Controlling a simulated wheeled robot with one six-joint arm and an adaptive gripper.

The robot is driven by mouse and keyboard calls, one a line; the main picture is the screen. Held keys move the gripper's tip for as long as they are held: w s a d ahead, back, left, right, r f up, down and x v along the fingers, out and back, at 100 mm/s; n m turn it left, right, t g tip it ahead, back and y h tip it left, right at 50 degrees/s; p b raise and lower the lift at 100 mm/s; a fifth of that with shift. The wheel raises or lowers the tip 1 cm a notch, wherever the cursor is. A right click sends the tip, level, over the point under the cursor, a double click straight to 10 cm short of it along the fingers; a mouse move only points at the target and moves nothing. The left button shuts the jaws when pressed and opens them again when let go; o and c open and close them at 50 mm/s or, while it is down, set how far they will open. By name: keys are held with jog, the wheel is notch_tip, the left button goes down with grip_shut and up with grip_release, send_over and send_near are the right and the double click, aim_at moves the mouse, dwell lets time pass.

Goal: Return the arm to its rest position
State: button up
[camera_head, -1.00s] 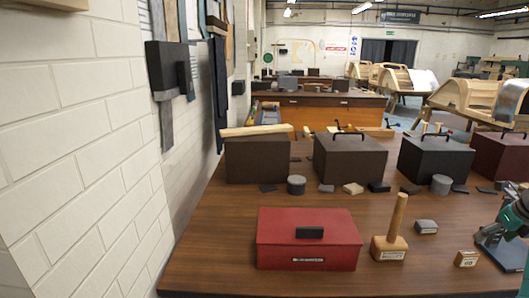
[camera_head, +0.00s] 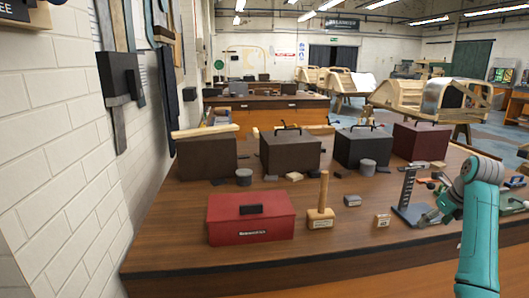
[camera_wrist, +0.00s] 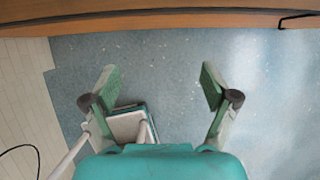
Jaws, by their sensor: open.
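My arm (camera_head: 480,220) is teal and stands at the right of the head view, bent at the top and reaching down to the left beside the bench's right part. In the wrist view my gripper (camera_wrist: 158,85) has its two green-grey fingers spread wide apart. Nothing is between the fingertips but blue-grey floor below. In the head view the fingers are too small to make out clearly.
The wooden bench (camera_head: 160,250) carries a red toolbox (camera_head: 250,225), a wooden mallet (camera_head: 321,205), several dark boxes (camera_head: 290,152) and a dark upright stand (camera_head: 408,195) close to my arm. A white brick wall (camera_head: 50,170) is at left. The bench edge (camera_wrist: 160,22) crosses the wrist view's top.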

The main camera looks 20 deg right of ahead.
jog(key=w+a+f+n+t+h, duration=0.15)
jog(key=a+f+n, duration=0.25)
jog(key=a+f, duration=0.55)
jog(key=w+a+f+n+t+y, duration=0.15)
jog(key=a+f+n, duration=0.35)
jog(key=f, duration=0.8)
jog(key=s+a+f+n+t+h, duration=0.1)
jog(key=s+a+f+n, duration=0.35)
jog(key=a+f, duration=0.4)
jog(key=s+a+f+n, duration=0.3)
jog(key=s+a+f, duration=0.2)
jog(key=a, duration=0.6)
jog(key=s+a+r+n+t, duration=0.1)
jog(key=s+a+n+t, duration=0.1)
jog(key=s+a+n, duration=0.45)
jog(key=s+a+r+n+t, duration=0.1)
jog(key=s+a+n, duration=0.3)
jog(key=s+a, duration=0.5)
jog(key=s+a+r+n+t+y, duration=0.2)
jog(key=s+r+n, duration=0.9)
jog(key=s+r, duration=0.6)
jog(key=shift+s+a+t, duration=0.7)
jog(key=shift+s+a, duration=0.2)
jog(key=shift+a, duration=0.25)
